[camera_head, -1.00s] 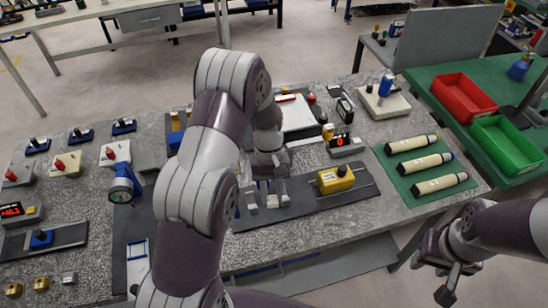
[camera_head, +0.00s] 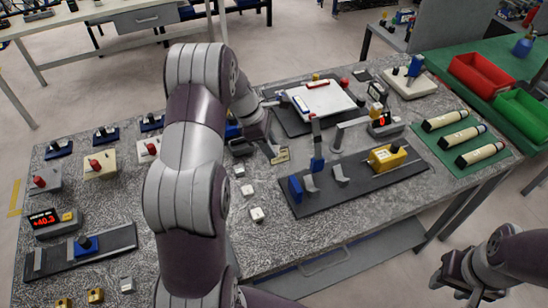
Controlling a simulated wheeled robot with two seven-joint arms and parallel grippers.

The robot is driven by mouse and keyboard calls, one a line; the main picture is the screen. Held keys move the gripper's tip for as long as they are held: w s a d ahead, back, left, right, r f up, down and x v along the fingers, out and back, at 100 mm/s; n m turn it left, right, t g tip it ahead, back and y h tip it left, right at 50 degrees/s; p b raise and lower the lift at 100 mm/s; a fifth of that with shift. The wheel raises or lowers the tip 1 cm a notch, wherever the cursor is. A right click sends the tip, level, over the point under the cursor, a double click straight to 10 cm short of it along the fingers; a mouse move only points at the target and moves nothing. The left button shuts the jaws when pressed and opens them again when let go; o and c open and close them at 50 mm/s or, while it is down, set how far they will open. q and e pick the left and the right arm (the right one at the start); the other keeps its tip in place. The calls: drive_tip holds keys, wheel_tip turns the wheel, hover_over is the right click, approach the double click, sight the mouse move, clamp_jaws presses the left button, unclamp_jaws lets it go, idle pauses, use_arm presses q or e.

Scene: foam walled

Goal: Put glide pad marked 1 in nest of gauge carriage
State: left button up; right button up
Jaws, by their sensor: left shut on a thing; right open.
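My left gripper (camera_head: 274,153) is shut on a small pale beige piece (camera_head: 281,156), held above the bench left of the dark rail plate. I cannot read a mark on it, so I cannot tell whether it is glide pad 1. Several small pale blocks lie below it, among them one at the front (camera_head: 257,214); their marks are not legible. A yellow block with a dark knob (camera_head: 385,158), possibly the gauge carriage, sits on the right part of the dark plate (camera_head: 357,188). Its nest cannot be made out. My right gripper (camera_head: 457,288) is open and empty, off the bench's front right.
Grey cradles (camera_head: 341,175) and a blue upright (camera_head: 317,162) stand on the dark plate. A red-lit display (camera_head: 383,122) stands behind it. My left arm hides part of the bench.

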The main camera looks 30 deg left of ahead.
sight(262, 163)
use_arm(q)
drive_tip(key=w+a+n+t+y, duration=0.1)
drive_tip(key=a+n+t, duration=0.1)
drive_tip(key=a+n, duration=0.3)
wheel_tip(262, 163, down, 8)
drive_tip(key=shift+d+f, duration=0.15)
drive_tip(key=shift+f, duration=0.05)
drive_tip(key=shift+w+f, duration=0.1)
drive_tip(key=shift+f, duration=0.15)
use_arm(e)
drive_tip(key=shift+f, duration=0.7)
use_arm(q)
drive_tip(key=shift+f+b, duration=0.15)
drive_tip(key=shift+b, duration=0.2)
use_arm(e)
drive_tip(key=shift+f, duration=0.1)
use_arm(q)
drive_tip(key=o, duration=1)
